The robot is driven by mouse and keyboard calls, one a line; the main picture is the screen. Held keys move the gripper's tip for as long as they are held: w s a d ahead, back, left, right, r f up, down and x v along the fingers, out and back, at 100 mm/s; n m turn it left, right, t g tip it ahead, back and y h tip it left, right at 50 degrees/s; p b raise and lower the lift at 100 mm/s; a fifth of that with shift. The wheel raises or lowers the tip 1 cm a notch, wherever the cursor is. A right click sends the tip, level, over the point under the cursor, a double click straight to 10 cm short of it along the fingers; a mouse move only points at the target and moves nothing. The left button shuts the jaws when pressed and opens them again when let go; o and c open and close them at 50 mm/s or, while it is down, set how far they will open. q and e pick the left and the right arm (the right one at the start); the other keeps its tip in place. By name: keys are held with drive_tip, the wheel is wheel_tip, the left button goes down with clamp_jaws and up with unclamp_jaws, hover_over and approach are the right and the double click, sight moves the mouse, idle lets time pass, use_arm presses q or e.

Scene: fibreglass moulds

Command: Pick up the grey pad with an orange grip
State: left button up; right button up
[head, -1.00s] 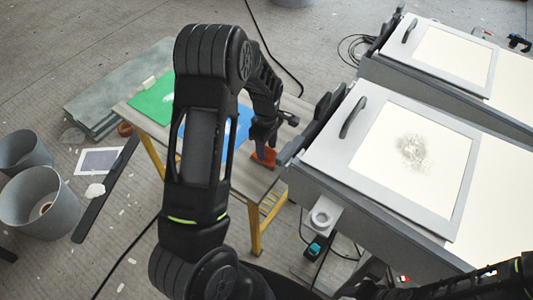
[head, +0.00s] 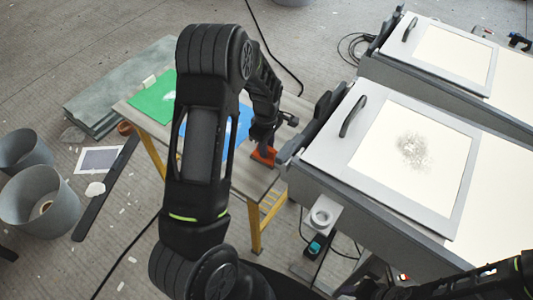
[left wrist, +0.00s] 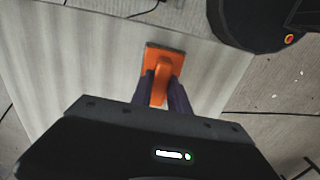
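The grey pad with an orange grip (head: 264,157) lies on the wooden-topped table, near the edge beside the grey mould bench. It also shows in the left wrist view (left wrist: 159,82), with its orange grip pointing toward me and a dark edge at its far end. My left gripper (head: 263,145) is low over the pad. In the left wrist view its two dark fingers (left wrist: 163,84) stand on either side of the orange grip, very close to it. Whether they press on it I cannot tell. My right arm shows at the lower right; its gripper is not visible.
The table (head: 247,183) also bears a green sheet (head: 155,97) and a blue sheet (head: 243,124). The mould bench (head: 318,169) with a handled frame stands close to the right. Grey buckets (head: 38,196) stand on the floor at left.

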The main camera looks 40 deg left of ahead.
use_arm(q)
clamp_jaws()
idle(0.3)
drive_tip(key=shift+w+r, duration=0.1)
drive_tip(key=shift+r, duration=0.55)
wheel_tip(320, 180, up, 9)
drive_tip(key=shift+f+b, duration=0.1)
drive_tip(key=shift+b, duration=0.35)
unclamp_jaws()
clamp_jaws()
